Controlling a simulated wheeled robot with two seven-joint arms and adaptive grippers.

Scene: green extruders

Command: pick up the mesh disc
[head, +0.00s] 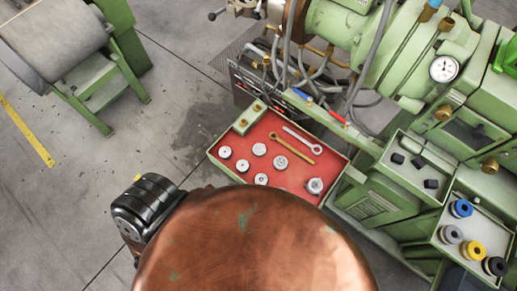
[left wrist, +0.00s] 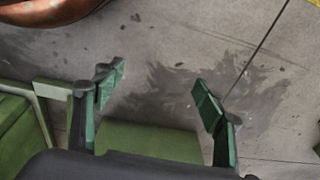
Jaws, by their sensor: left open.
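A shallow red-lined tray (head: 231,176) in the head view holds several small pale round discs, among them one at the left (head: 225,152), one in the middle (head: 259,149), one with a darker centre (head: 280,162) and one near the front (head: 261,179). They are too small to tell which is the mesh disc. A thicker metal round piece (head: 315,186) sits at the tray's right corner. My left gripper (left wrist: 160,80) is open and empty in the left wrist view, its fingers wide apart over grey floor. No disc shows in that view. My right gripper is not in view.
A brass-coloured tool (head: 294,149) and a silver wrench (head: 301,138) lie in the tray. The green extruder (head: 345,35) stands behind it, with hoses close by. Shelves at the right hold dark blocks and coloured rings (head: 473,250). Floor left of the tray is clear.

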